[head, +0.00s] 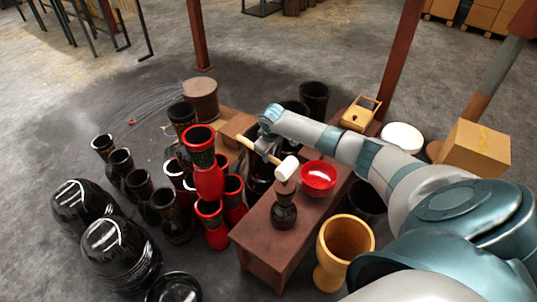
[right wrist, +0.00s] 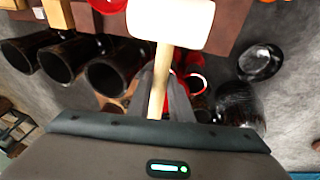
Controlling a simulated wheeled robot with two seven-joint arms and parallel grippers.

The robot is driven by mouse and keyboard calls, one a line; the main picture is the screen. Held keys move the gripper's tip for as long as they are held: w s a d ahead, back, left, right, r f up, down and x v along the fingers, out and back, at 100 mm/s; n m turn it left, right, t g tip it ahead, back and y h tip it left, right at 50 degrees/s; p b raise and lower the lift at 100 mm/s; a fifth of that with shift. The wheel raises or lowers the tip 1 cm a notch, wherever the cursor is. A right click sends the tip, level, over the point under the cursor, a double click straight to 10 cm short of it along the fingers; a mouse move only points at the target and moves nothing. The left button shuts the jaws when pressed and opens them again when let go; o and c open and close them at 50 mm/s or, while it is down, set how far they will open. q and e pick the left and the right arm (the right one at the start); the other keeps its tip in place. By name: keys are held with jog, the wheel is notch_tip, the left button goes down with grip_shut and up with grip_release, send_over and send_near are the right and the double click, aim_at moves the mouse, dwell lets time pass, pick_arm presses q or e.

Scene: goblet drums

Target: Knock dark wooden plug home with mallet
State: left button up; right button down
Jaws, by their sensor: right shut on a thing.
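The mallet has a white head (head: 287,168) and a pale wooden handle (head: 247,144). My right gripper (head: 263,146) is shut around the handle and holds the mallet above the brown table. In the right wrist view the handle (right wrist: 159,82) runs between the fingers of my gripper (right wrist: 163,95), and the white head (right wrist: 172,22) is beyond them. A dark brown plug (head: 284,187) shows at the top of a black goblet-shaped drum (head: 284,213) on the table. The mallet head overlaps the plug's upper edge; I cannot tell whether they touch. My left gripper is out of view.
A red bowl (head: 319,177) stands right of the drum on the brown table (head: 262,232). Red drums (head: 208,180) and black drums (head: 118,250) crowd the floor at left. A tan goblet drum (head: 343,245) stands at the table's right front. A reddish post (head: 402,55) rises behind.

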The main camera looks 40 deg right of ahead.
notch_tip(320, 180, down, 5)
jog(key=b, duration=0.3)
notch_tip(320, 180, up, 4)
jog(key=p, duration=0.5)
jog(key=shift+r, duration=0.1)
dwell(0.3)
notch_tip(320, 180, down, 4)
jog(key=f+b, duration=0.1)
jog(key=b, duration=0.2)
notch_tip(320, 180, up, 5)
jog(key=p, duration=0.4)
jog(key=shift+p, duration=0.3)
